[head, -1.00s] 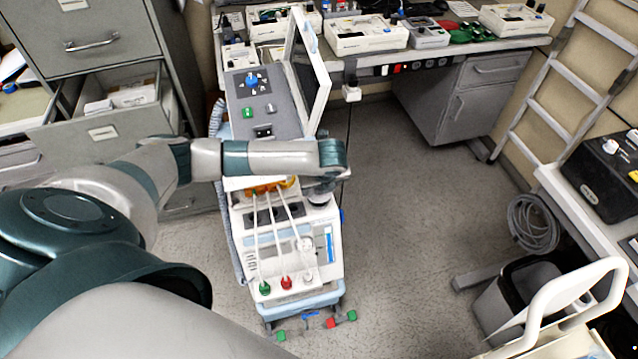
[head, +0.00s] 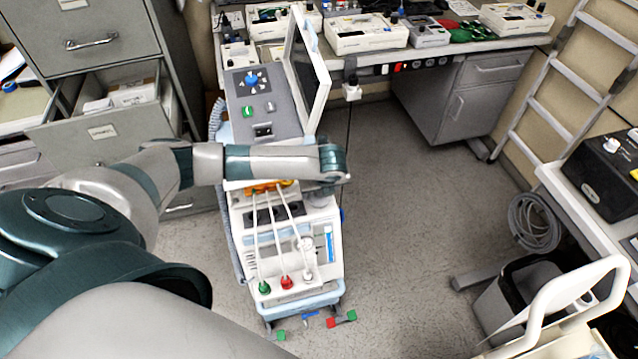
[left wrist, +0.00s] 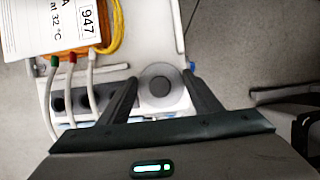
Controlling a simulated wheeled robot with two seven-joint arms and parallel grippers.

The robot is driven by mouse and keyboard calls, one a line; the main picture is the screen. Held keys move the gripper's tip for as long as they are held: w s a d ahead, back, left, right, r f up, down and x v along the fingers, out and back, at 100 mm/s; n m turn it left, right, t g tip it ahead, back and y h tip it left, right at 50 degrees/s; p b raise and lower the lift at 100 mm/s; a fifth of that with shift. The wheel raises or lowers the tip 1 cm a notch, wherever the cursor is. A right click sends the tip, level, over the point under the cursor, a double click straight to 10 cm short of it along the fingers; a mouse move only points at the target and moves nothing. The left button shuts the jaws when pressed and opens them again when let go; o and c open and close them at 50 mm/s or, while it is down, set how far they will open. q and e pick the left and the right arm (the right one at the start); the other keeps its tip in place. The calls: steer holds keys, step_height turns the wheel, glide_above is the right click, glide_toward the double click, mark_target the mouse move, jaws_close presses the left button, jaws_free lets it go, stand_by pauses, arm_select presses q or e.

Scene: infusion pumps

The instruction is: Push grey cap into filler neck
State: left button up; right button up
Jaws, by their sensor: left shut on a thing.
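The grey cap (left wrist: 159,85) shows as a round disc between my left fingertips in the left wrist view. My left gripper (left wrist: 160,80) is shut on it, one finger on each side. A pale round surface surrounds the disc, on the white top of the machine; the filler neck itself is hidden from above, and I cannot tell how deep the cap sits. In the head view my left gripper (head: 328,184) is at the right edge of the white machine (head: 290,225), mostly hidden by its own wrist. My right gripper is out of view.
Beside the cap are white tubes (left wrist: 92,75) with coloured ends, an orange coil (left wrist: 113,35) and a printed card (left wrist: 50,25). A tilted screen (head: 308,70) stands behind my left wrist.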

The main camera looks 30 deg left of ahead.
arm_select(q)
steer(key=shift+f, duration=0.1)
steer(key=o, duration=1.4)
steer(key=b+v, duration=0.3)
steer(key=v, duration=1.4)
steer(key=shift+r, duration=0.25)
